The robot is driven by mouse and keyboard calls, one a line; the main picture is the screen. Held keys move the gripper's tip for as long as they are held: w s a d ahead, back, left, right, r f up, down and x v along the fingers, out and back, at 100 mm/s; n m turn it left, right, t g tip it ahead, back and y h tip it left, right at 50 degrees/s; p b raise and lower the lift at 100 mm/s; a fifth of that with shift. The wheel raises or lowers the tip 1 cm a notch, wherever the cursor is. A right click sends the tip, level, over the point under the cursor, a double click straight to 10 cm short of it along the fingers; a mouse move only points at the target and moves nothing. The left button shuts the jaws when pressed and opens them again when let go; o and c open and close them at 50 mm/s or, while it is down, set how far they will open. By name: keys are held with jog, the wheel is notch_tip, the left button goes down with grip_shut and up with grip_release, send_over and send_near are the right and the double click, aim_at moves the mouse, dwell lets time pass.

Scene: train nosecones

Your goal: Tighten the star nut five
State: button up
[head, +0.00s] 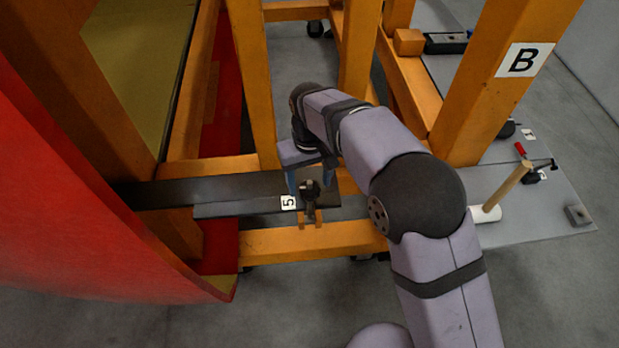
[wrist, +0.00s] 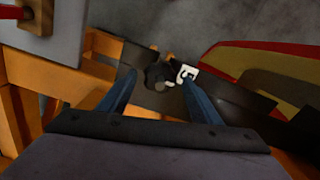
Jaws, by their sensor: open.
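The star nut five (head: 309,188) is a dark knob on a clamp at the right end of a dark bar on the orange frame. A white label "5" (head: 288,203) lies just left of it. In the wrist view the dark nut (wrist: 158,75) and the label (wrist: 186,73) show ahead, between the fingers. My gripper (head: 311,184) is open, with its blue fingers pointing down on either side of the nut in the head view. In the wrist view my gripper (wrist: 160,95) is empty. I cannot tell whether the fingers touch the nut.
A curved red nosecone (head: 80,200) fills the left. Orange posts stand behind the nut, and one bears a "B" label (head: 523,60). A grey board (head: 545,215) at the right holds a mallet (head: 503,192) and small tools. Grey floor is clear in front.

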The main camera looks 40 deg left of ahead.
jog(key=shift+f, duration=0.3)
jog(key=c, duration=1)
jog(key=shift+c, duration=0.2)
